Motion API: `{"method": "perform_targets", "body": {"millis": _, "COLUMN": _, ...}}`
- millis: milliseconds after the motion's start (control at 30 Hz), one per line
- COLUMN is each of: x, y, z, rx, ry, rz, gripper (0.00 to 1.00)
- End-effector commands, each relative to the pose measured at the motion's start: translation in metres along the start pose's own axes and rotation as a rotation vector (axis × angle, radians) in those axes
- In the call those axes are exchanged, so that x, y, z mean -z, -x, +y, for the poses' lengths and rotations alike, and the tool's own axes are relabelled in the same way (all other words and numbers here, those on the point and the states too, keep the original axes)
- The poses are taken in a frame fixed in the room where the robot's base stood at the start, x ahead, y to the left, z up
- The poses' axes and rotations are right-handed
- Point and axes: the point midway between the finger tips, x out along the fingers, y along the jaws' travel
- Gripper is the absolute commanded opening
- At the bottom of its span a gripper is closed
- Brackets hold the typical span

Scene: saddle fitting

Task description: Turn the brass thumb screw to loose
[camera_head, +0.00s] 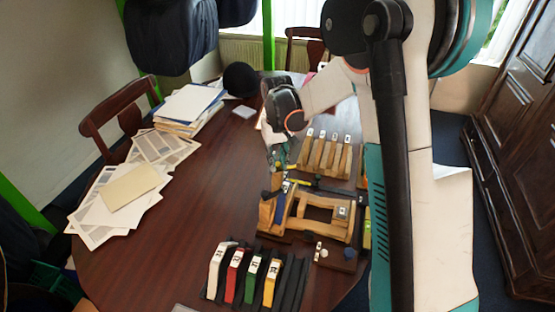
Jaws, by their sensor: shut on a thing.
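My gripper (279,166) points down at the left end of a wooden fixture (325,230) on the table. Its fingers are shut at the fixture's upper left post, on what appears to be the brass thumb screw. The screw is too small and too covered by the fingers to make out, so its turn cannot be read. A blue piece (280,207) shows in the fixture just below the fingers.
A rack of white, red, green and yellow pieces (254,279) stands in front of the fixture. A wooden rack (325,156) stands behind it. Papers (120,190) and a stack of folders (187,107) lie at left. The table's left middle is clear.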

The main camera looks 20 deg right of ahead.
Motion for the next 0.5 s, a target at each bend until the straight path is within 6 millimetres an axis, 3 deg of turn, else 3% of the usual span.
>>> {"method": "perform_targets", "body": {"millis": 500, "x": 0.0007, "y": 0.0004, "z": -0.0001, "rx": 0.000, "ry": 0.488, "rz": 0.002, "gripper": 0.00}}
